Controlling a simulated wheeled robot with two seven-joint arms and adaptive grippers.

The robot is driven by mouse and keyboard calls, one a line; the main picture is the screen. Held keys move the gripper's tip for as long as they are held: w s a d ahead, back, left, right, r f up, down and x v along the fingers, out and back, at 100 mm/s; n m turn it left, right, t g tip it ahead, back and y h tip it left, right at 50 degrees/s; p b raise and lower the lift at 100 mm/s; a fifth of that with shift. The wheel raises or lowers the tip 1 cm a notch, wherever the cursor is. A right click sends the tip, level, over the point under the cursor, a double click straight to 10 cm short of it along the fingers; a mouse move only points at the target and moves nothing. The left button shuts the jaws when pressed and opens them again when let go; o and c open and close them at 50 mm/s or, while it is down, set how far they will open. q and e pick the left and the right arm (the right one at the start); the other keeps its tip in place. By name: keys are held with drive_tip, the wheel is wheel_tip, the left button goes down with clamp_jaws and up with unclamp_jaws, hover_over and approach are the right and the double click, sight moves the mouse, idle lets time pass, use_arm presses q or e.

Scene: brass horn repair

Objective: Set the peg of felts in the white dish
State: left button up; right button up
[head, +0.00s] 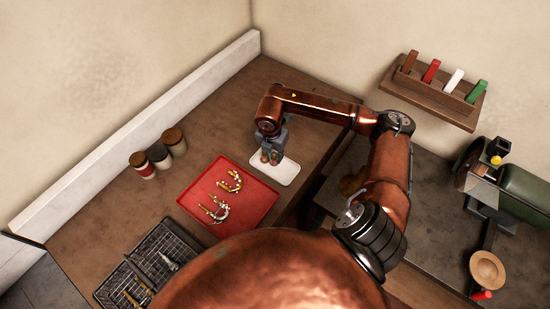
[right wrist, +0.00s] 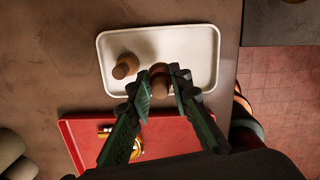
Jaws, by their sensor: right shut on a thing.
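The white dish (head: 284,172) lies on the brown bench and also shows in the right wrist view (right wrist: 193,40). My right gripper (head: 270,152) points down over it. In the right wrist view the fingertips (right wrist: 163,84) are shut on a small brown rounded piece (right wrist: 161,83), which looks like the peg of felts. It is over the dish's near part; I cannot tell whether it touches the dish floor. A second small brown peg-like piece (right wrist: 125,67) stands in the dish, to the left of the fingers and apart from them. My left gripper is not in view.
A red tray (head: 255,211) with brass horn parts (head: 216,209) lies beside the dish. Several lidded jars (head: 158,155) stand near the wall ledge. A black wire basket (head: 125,272) holds tools. A wooden rack (head: 435,92) hangs at right.

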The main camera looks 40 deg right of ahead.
sight(275, 160)
drive_tip(key=shift+w+d+f, duration=0.2)
drive_tip(key=shift+f, duration=0.25)
wheel_tip(275, 160, down, 3)
drive_tip(key=shift+w+d+p, duration=0.1)
drive_tip(key=shift+d+p, duration=0.05)
drive_tip(key=shift+p, duration=0.75)
drive_tip(key=shift+f, duration=0.35)
drive_tip(key=o, duration=0.7)
drive_tip(key=shift+c, duration=0.2)
